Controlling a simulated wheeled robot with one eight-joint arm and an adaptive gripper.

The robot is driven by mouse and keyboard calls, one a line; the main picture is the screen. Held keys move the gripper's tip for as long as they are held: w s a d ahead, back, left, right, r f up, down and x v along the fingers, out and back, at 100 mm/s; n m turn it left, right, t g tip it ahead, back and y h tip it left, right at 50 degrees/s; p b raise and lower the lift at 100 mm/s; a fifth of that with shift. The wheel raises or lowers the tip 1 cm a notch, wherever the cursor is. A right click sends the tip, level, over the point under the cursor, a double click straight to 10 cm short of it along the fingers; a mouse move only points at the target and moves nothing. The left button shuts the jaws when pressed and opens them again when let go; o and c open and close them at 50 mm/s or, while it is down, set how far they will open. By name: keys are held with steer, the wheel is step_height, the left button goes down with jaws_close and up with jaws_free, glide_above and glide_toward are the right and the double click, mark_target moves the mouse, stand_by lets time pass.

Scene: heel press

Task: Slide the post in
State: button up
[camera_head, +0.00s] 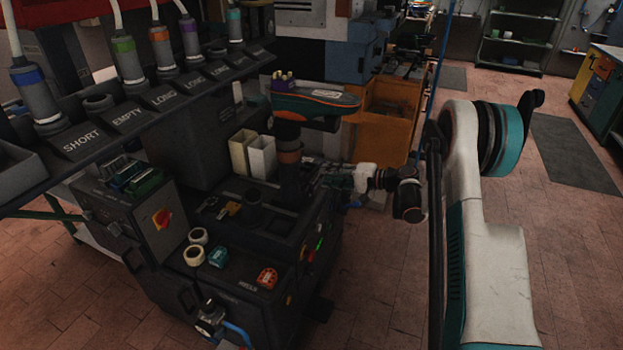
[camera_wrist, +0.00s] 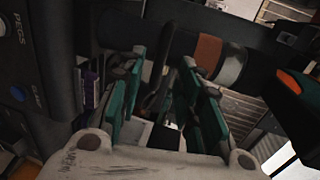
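A dark post (camera_head: 289,172) with a copper-coloured band stands upright on the press, beneath a teal-and-orange shoe-shaped form (camera_head: 315,100). In the wrist view the post (camera_wrist: 178,42) runs sideways across the top, with the copper band and a grey band. The form's orange edge (camera_wrist: 290,82) is at the right. My gripper (camera_head: 330,178) is just right of the post in the head view. In the wrist view my gripper (camera_wrist: 165,95) has its teal-padded fingers spread apart. A dark bar-like part shows between them; I cannot tell whether they touch it.
A rack (camera_head: 110,125) with labelled slots and several hanging tubes stands at the upper left. A control box (camera_head: 135,210) and tape rolls (camera_head: 196,246) are at the front left. The floor at right is open.

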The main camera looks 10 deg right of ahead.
mark_target(311, 173)
steer(key=b+x, duration=0.1)
steer(key=x, duration=0.6)
steer(key=shift+b, duration=0.4)
steer(key=shift+r, duration=0.1)
jaws_close()
